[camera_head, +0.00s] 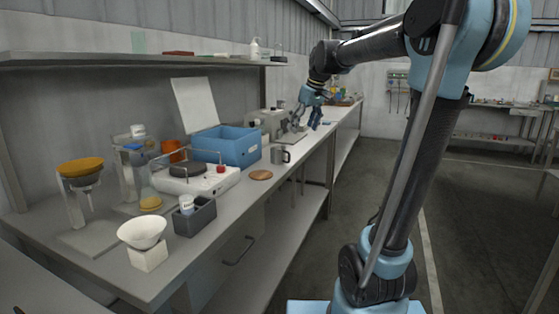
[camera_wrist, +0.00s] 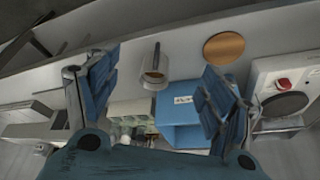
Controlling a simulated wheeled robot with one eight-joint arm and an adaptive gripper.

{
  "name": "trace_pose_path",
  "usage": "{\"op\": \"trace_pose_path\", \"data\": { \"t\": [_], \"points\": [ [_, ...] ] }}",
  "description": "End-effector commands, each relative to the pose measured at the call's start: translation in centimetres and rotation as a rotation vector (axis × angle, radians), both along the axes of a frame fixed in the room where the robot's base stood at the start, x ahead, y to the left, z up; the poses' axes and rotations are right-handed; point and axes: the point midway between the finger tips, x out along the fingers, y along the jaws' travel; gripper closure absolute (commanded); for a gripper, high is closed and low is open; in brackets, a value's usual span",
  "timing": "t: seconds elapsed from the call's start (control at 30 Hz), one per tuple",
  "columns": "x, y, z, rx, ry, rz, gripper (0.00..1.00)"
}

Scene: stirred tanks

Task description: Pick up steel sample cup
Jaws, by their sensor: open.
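The steel sample cup (camera_head: 279,155) stands upright near the front edge of the bench, beside the blue bin. It has a handle on its right side in the head view. In the wrist view the cup (camera_wrist: 154,72) appears at the upper middle, between the two fingers in the picture, with a brownish inside visible. My gripper (camera_head: 307,118) is open and empty, above the bench and farther along it than the cup. In the wrist view its blue fingers (camera_wrist: 160,88) are spread wide, and neither visibly touches the cup.
A blue bin (camera_head: 238,148) stands left of the cup, and a round wooden disc (camera_head: 261,175) lies nearer. A white hotplate stirrer (camera_head: 197,180), a grey box (camera_head: 194,217) and a white bowl (camera_head: 142,232) crowd the near bench. A shelf (camera_head: 130,58) overhangs the back.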

Motion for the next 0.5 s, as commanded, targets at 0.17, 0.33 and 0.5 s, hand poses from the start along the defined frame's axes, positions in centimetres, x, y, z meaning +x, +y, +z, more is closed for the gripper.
{"op": "trace_pose_path", "data": {
  "t": [0.17, 0.33, 0.5],
  "points": [
    [4.0, 3.0, 2.2, 0.01, -0.022, 0.08, 0.26],
    [5.5, 4.3, 3.0, 0.013, -0.034, 0.116, 0.26],
    [6.3, 5.0, 1.6, 0.014, -0.036, 0.123, 0.26]
  ]
}}
